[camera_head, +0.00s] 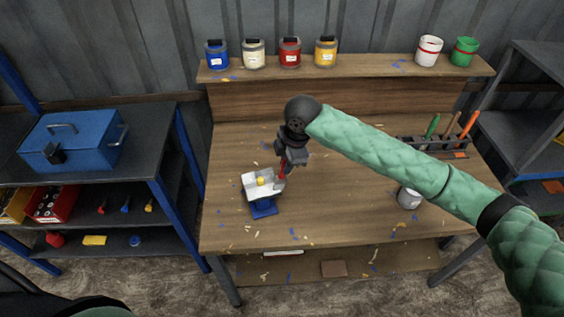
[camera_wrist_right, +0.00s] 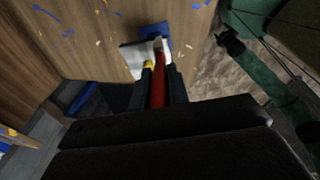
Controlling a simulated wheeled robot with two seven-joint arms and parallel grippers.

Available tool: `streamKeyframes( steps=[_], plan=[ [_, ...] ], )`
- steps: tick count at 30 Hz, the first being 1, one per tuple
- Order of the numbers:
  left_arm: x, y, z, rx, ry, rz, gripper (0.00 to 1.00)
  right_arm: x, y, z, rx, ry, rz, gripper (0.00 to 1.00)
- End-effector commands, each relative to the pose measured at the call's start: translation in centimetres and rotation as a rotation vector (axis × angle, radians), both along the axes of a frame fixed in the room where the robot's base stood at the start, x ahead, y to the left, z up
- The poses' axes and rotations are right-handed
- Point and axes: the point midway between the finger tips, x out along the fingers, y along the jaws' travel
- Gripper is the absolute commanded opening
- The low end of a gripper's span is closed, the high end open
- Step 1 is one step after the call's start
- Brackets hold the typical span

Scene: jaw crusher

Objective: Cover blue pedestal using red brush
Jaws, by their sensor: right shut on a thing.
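The blue pedestal (camera_head: 263,210) stands near the front left of the wooden workbench. A white tilted piece (camera_head: 254,188) with a small yellow part (camera_head: 260,181) sits at its top. My right gripper (camera_head: 284,164) is shut on the red brush (camera_head: 282,173) and holds it pointing down at the right side of the white piece. In the wrist view, the brush (camera_wrist_right: 158,88) has its pale tip in front of the blue pedestal (camera_wrist_right: 154,30); I cannot tell if they touch. A green sleeved limb of mine with a dark end (camera_wrist_right: 230,42) shows there, its jaws unclear.
Blue, cream, red and yellow paint jars (camera_head: 290,52) stand on the back ledge, with white and green cans (camera_head: 465,51) at right. A tool holder (camera_head: 435,143) and a pale can (camera_head: 408,198) are on the bench's right side. A blue toolbox (camera_head: 75,140) is left.

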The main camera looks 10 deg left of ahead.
Motion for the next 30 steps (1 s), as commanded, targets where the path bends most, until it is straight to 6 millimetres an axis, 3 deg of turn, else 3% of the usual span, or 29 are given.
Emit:
streamKeyframes(
  steps=[10,30],
  plan=[
    [0.0,0.0,0.3,0.000,0.000,0.000,0.62,0.0,0.0,0.4,0.000,-0.001,0.000,0.00],
    [0.0,0.0,3.8,0.000,0.000,0.000,0.62,0.0,0.0,5.1,0.000,-0.001,0.000,0.00]
  ],
)
